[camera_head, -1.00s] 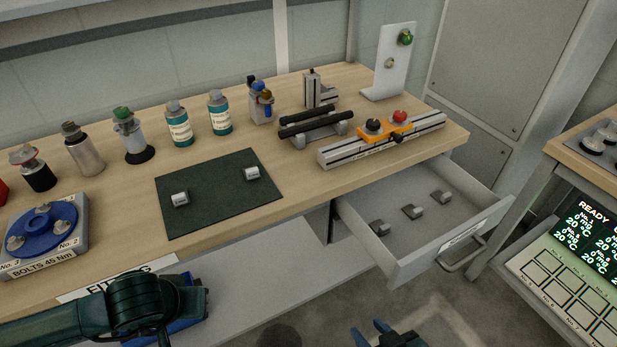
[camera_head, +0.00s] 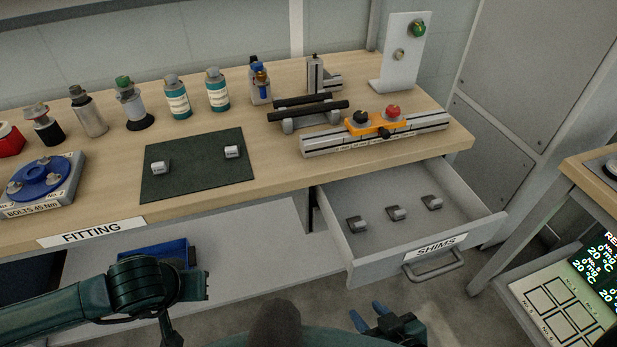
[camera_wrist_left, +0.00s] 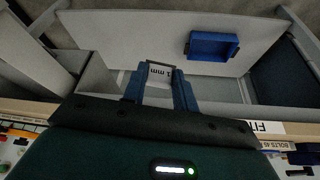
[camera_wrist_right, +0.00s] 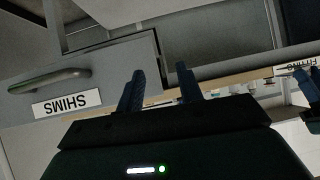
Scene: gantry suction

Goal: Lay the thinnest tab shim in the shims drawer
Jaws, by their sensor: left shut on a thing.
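My left gripper (camera_wrist_left: 160,80) is shut on a small tab shim (camera_wrist_left: 159,72) with a white label on which "mm" shows, in the left wrist view. Its fingers are not clear in the head view. Two more shims lie on the dark green mat, a left one (camera_head: 160,167) and a right one (camera_head: 232,152).
The mat (camera_head: 200,180) lies on the wooden bench. A rail fixture (camera_head: 320,143), bottles (camera_head: 177,97) and a blue bolt turntable (camera_head: 40,180) stand around it. A blue tray (camera_wrist_left: 213,45) sits on the shelf below. The drawer handle (camera_head: 434,266) sticks out in front.

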